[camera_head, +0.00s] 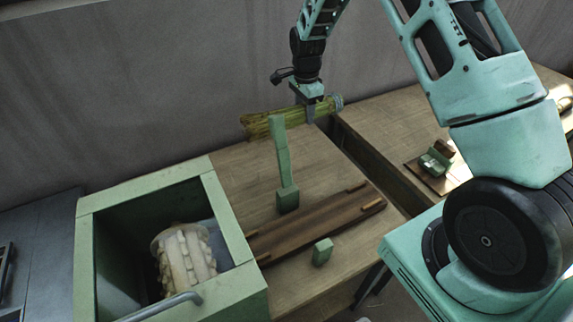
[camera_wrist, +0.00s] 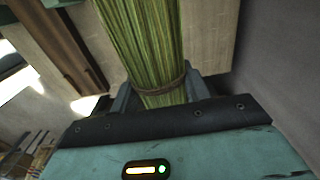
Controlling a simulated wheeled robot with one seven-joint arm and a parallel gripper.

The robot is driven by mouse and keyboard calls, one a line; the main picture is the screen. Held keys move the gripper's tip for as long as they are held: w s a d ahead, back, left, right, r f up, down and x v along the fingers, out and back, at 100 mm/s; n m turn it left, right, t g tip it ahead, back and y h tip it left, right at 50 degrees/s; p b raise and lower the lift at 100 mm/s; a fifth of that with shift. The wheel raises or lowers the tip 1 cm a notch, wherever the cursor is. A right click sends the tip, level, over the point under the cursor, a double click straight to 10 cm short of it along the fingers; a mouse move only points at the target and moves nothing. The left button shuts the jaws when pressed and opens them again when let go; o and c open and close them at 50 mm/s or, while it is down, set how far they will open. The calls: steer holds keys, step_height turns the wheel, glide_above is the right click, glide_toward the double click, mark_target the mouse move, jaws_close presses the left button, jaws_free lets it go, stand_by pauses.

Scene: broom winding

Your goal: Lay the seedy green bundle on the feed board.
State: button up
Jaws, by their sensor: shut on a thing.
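The green bundle (camera_head: 290,121) is a long yellow-green sheaf, held roughly level above the wooden table at the back. In the wrist view the bundle (camera_wrist: 142,45) runs up from between the jaws, with a brown tie around it near the fingers. My gripper (camera_head: 312,108) is shut on the bundle near its right end; the fingers also show in the wrist view (camera_wrist: 158,95). The feed board is probably the dark brown plank (camera_head: 318,222) with small wooden pegs, lying on the table below and in front of the bundle. The bundle is apart from it.
A green upright post (camera_head: 282,165) stands on the table beside the plank, close to the bundle. A low green block (camera_head: 322,252) stands in front. A green open-topped box (camera_head: 88,232) with a pale ribbed roller (camera_head: 186,262) is at left. A gap separates the right-hand table (camera_head: 395,120).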

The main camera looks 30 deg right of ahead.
steer(key=b, duration=0.5)
glide_above(302, 160)
step_height(302, 160, down, 7)
step_height(302, 160, down, 10)
steer(key=p, duration=0.2)
steer(key=shift+r+p, duration=0.1)
steer(key=shift+p, duration=0.2)
steer(key=o, duration=1.1)
steer(key=shift+c, duration=0.2)
